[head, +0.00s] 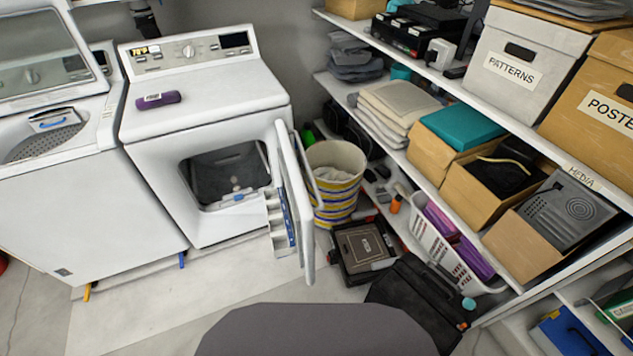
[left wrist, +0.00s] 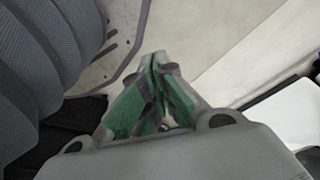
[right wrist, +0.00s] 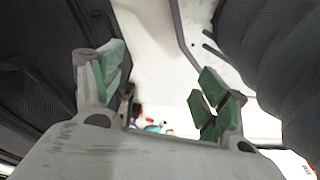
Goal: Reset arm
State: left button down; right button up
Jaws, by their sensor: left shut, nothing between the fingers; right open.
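In the left wrist view my left gripper (left wrist: 155,95) is shut, its green-padded fingers together with nothing between them. In the right wrist view my right gripper (right wrist: 160,90) is open, its green-padded fingers wide apart and empty. Neither gripper shows in the head view. Pale floor lies beyond the fingers in both wrist views.
A white front-loading machine (head: 200,110) has its door (head: 300,200) hanging open; a purple bottle (head: 158,99) lies on top. A top-loading washer (head: 60,180) stands at left. A striped basket (head: 333,185) and loaded shelves fill the right. Floor (head: 130,315) in front is clear.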

pick_arm(q)
jog(key=s+a+r+p, duration=0.1)
jog(key=s+a+p, duration=0.1)
jog(key=s+p, duration=0.4)
jog(key=s+a+r+g+p, duration=0.1)
jog(key=s+a+p, duration=0.2)
jog(key=s+p, duration=0.4)
jog(key=s, duration=0.2)
jog(key=shift+s+r+y, duration=0.25)
jog(key=shift+s+y, duration=0.05)
jog(key=shift+s, duration=0.05)
pick_arm(e)
jog(key=s+d+r, duration=0.1)
jog(key=s+d, duration=0.1)
jog(key=s, duration=0.5)
jog(key=s+d+r+g, duration=0.1)
jog(key=s+d, duration=0.2)
jog(key=s, duration=0.5)
jog(key=shift+s+r+h, duration=0.25)
jog(key=shift+s+h, duration=0.05)
pick_arm(q)
jog(key=shift+a, duration=0.1)
pick_arm(e)
jog(key=shift+d, duration=0.1)
pick_arm(q)
jog(key=shift+f+b, duration=2.2)
jog(key=shift+f, duration=0.1)
pick_arm(e)
jog(key=shift+f, duration=2.3)
